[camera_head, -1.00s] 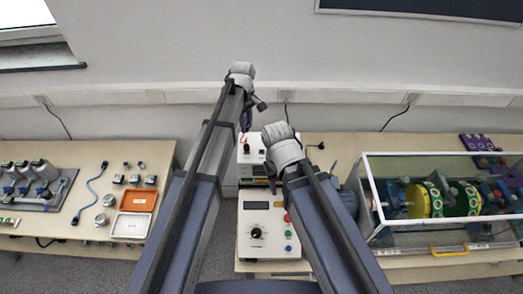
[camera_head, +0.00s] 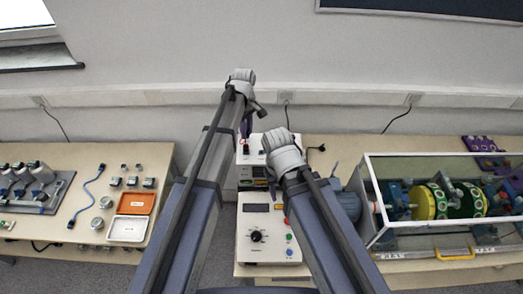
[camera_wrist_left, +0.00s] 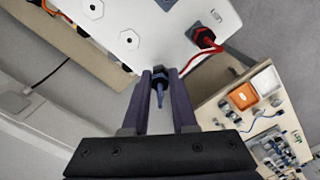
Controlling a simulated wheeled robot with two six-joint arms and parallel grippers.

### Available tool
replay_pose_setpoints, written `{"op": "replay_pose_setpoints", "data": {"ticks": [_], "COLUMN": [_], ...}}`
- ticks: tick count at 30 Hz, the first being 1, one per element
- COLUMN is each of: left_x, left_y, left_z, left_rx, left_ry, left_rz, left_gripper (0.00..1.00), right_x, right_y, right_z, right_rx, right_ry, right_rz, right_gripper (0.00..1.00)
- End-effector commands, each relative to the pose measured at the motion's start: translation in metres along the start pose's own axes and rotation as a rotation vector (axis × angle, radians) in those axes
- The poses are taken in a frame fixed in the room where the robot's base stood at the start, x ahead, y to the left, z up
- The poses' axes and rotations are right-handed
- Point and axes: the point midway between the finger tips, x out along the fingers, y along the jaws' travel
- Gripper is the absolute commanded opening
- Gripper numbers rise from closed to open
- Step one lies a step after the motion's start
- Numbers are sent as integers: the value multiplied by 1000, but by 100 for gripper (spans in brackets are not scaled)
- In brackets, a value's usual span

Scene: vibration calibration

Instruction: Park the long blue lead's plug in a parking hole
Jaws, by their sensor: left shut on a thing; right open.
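My left gripper (camera_wrist_left: 161,100) is shut on a blue plug (camera_wrist_left: 158,86), held between its two dark fingers. In the left wrist view the plug is over a white panel's edge, apart from the sockets. The white panel (camera_wrist_left: 165,22) has hexagonal sockets (camera_wrist_left: 129,39) with dark centres, and a red plug (camera_wrist_left: 205,38) with a red lead sits in it. In the head view my left gripper (camera_head: 247,122) is mostly hidden behind its own arm, above the back white instrument (camera_head: 250,158). My right gripper (camera_head: 274,186) is open, largely hidden by its wrist, over the instruments.
A front instrument (camera_head: 256,236) with a knob and buttons stands below my arms. A clear case (camera_head: 440,165) with coloured rotors is at right. The left table holds a blue cable (camera_head: 88,194), an orange tray (camera_head: 136,203) and a white tray (camera_head: 127,229).

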Motion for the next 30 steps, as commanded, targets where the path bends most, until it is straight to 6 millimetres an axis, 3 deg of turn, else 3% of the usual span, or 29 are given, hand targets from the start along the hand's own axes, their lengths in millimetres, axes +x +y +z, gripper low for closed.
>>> {"op": "replay_pose_setpoints", "data": {"ticks": [30], "left_x": [8], "left_y": [0], "left_z": [0], "left_rx": [16], "left_ry": [0], "left_rz": [0], "left_gripper": [0], "right_x": [8], "right_y": [-1], "right_z": [0], "right_rx": [0], "right_ry": [0], "right_rz": [0], "right_gripper": [50]}}
